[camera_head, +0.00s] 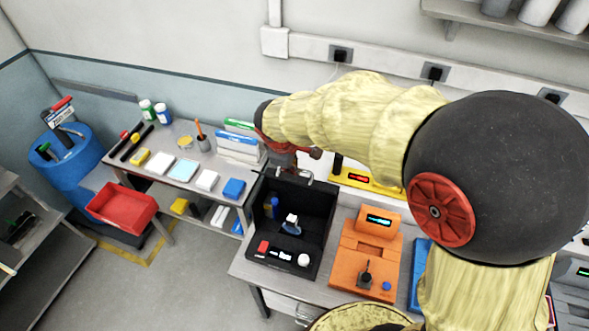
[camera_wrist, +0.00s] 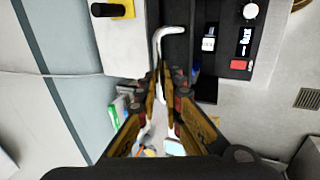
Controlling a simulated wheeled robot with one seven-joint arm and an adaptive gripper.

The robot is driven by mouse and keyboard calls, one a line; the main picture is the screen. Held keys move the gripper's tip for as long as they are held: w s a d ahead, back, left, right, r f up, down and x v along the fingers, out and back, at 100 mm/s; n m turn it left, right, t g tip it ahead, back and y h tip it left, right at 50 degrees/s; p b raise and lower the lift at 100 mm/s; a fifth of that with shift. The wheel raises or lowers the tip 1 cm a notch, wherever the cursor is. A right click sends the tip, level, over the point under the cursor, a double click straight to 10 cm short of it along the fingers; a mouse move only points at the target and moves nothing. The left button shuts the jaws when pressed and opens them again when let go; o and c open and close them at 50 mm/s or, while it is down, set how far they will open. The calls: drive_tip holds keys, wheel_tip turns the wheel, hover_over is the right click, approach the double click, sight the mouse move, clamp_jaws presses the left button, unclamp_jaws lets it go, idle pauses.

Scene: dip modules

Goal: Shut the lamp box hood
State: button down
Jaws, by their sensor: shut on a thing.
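The lamp box (camera_head: 262,262) is a black box on the grey bench in the head view, its front open. A blue object and a small white item show inside. Its front panel has a red button, a small display and a white knob, and these also show in the wrist view (camera_wrist: 246,50). The dark hood (camera_wrist: 176,48) is raised, with a pale metal handle (camera_wrist: 157,42) along it. My gripper (camera_wrist: 165,78) is shut on the handle near one end; the fingertips partly hide it. In the head view my gripper (camera_head: 297,153) is at the box's upper edge.
An orange device (camera_head: 366,258) stands just right of the box. A yellow device (camera_head: 372,182) sits behind, by the wall. Left is a lower table with boxes, a blue block (camera_head: 234,188) and a white-and-green stack (camera_head: 238,145). A red bin (camera_head: 122,208) stands farther left.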

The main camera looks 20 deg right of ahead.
drive_tip(key=s+a+f+t+h+b, duration=0.3)
drive_tip(key=s+f+b, duration=0.6)
drive_tip(key=b, duration=2)
drive_tip(key=shift+s+a+f+t+h, duration=0.15)
drive_tip(key=shift+a+f+t+h, duration=0.25)
drive_tip(key=shift+a+f+t, duration=1.15)
drive_tip(key=shift+d+f+g, duration=0.15)
drive_tip(key=shift+f+g, duration=0.05)
drive_tip(key=shift+g, duration=0.05)
drive_tip(key=c, duration=2.2)
unclamp_jaws()
drive_tip(key=shift+s+a, duration=0.2)
drive_tip(key=shift+o, duration=1.1)
drive_tip(key=shift+w+d, duration=0.2)
drive_tip(key=shift+w, duration=0.1)
drive_tip(key=shift+o, duration=0.3)
drive_tip(key=shift+r, duration=0.35)
